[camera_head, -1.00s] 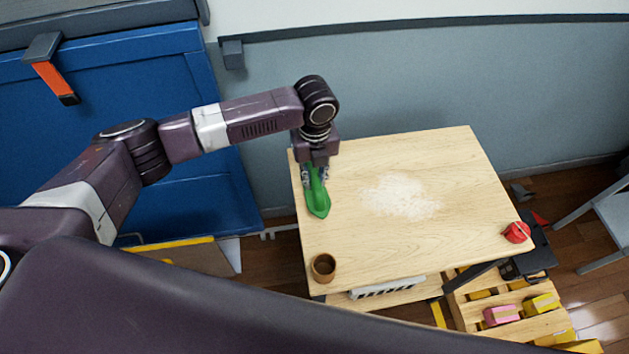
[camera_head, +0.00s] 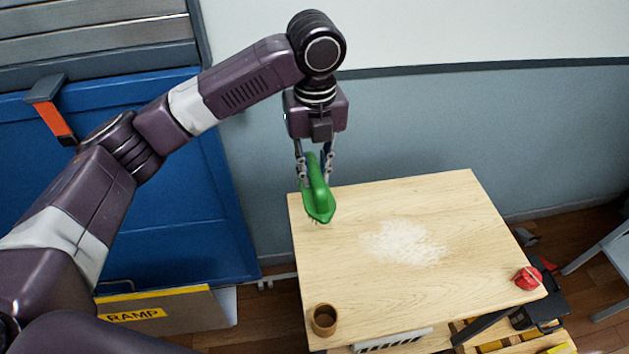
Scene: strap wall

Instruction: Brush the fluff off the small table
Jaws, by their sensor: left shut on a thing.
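The small table (camera_head: 430,205) has a pale wooden top. A patch of whitish fluff (camera_head: 403,242) lies spread near the middle of it. My left gripper (camera_head: 315,172) is shut on a green brush (camera_head: 318,196). It holds the brush over the table's back left corner, to the left of the fluff. The brush seems to be a little above the top; its underside is mostly hidden. My right gripper is out of view.
A brown cup (camera_head: 324,319) stands at the table's front left corner. A red object (camera_head: 527,278) sits at the right edge. A blue panel (camera_head: 190,200) and a board marked RAMP (camera_head: 165,310) are to the left. A grey chair (camera_head: 600,255) is at the right.

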